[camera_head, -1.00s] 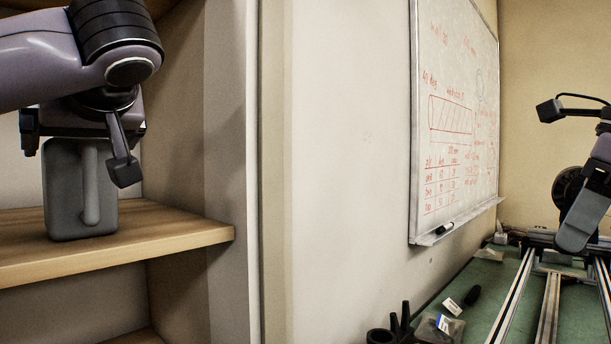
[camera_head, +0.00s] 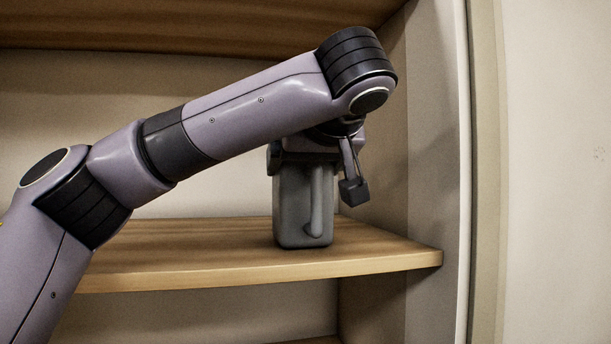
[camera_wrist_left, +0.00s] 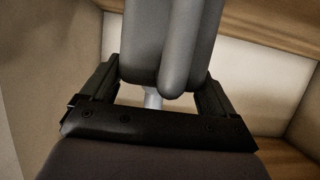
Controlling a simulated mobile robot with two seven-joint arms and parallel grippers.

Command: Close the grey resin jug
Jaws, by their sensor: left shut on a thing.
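The grey resin jug (camera_head: 294,207) stands upright on the wooden shelf board, with its handle (camera_head: 317,200) facing me. My left gripper (camera_head: 305,160) comes down over the jug's top and hides it in the head view. In the left wrist view, the jug (camera_wrist_left: 145,45) and its handle show between the two spread fingers (camera_wrist_left: 155,85), which are shut on the sides of its upper body. A paler, narrow neck-like part (camera_wrist_left: 152,97) shows between the jug and my gripper's palm. I cannot tell whether a lid is on it. My right gripper is out of view.
The shelf board (camera_head: 180,255) has free room to the left of the jug. Another board (camera_head: 180,30) is overhead, and the shelf's side wall (camera_head: 435,150) stands close on the right. A pale wall lies beyond it.

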